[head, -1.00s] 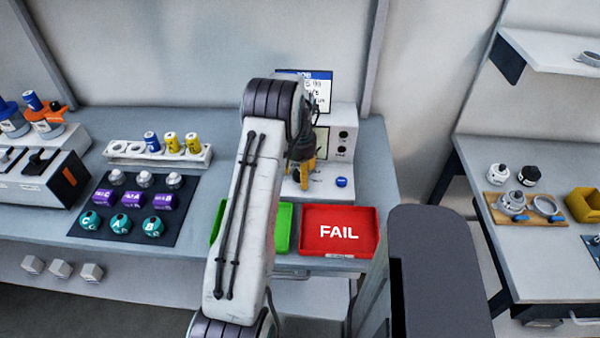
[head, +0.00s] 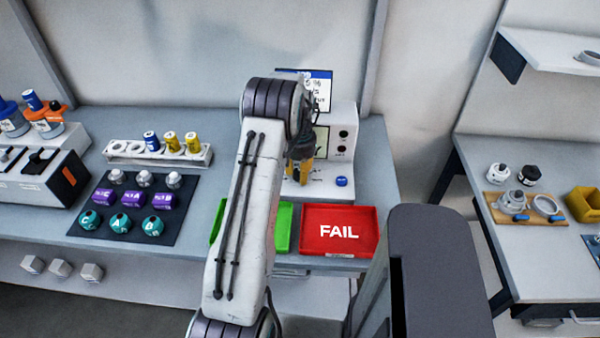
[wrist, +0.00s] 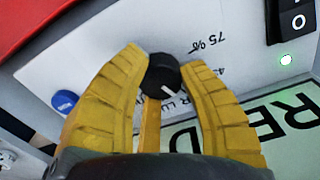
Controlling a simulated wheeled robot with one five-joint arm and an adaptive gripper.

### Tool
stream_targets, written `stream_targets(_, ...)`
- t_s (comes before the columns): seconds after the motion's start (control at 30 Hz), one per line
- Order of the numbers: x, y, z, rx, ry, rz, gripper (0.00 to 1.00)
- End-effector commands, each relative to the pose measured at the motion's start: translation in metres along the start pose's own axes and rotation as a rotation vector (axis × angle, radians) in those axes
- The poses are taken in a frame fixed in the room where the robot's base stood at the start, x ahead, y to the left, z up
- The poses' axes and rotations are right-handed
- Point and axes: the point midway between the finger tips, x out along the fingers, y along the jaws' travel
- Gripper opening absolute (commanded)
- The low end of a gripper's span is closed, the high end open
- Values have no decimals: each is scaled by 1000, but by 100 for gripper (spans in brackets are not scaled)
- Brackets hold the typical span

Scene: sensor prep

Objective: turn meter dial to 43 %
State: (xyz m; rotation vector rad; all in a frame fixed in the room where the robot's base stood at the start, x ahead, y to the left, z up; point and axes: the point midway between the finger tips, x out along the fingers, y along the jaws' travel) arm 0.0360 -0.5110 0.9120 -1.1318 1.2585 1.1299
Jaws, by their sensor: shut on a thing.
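The meter (head: 345,130) is a light grey box on the bench, partly hidden behind my arm in the head view. Its dial (wrist: 163,73) is a black round knob with a white pointer mark, seen in the wrist view. My gripper (wrist: 160,72) has yellow fingers, shut on the dial from both sides. In the head view my gripper (head: 306,170) is at the meter's sloped front, and the dial is hidden there. Printed text "75 %" (wrist: 207,45) shows upside down beside the dial; another marking is partly covered by a finger.
A blue button (wrist: 64,101) sits on the meter's front. A switch (wrist: 290,22) with a lit green lamp is at the wrist view's upper right. A red FAIL tray (head: 340,248) and a green tray (head: 283,226) lie in front. A dark mat (head: 100,228) holds several parts.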

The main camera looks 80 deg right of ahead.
Motion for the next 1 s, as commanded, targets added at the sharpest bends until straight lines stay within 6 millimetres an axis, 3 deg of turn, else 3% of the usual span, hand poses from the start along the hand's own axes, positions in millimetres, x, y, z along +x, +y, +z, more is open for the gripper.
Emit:
stream_targets(0.7,3,0,1,-506,-4,-1,4)
stream_targets(1.0,3,0,2,-627,-6,-1,4)
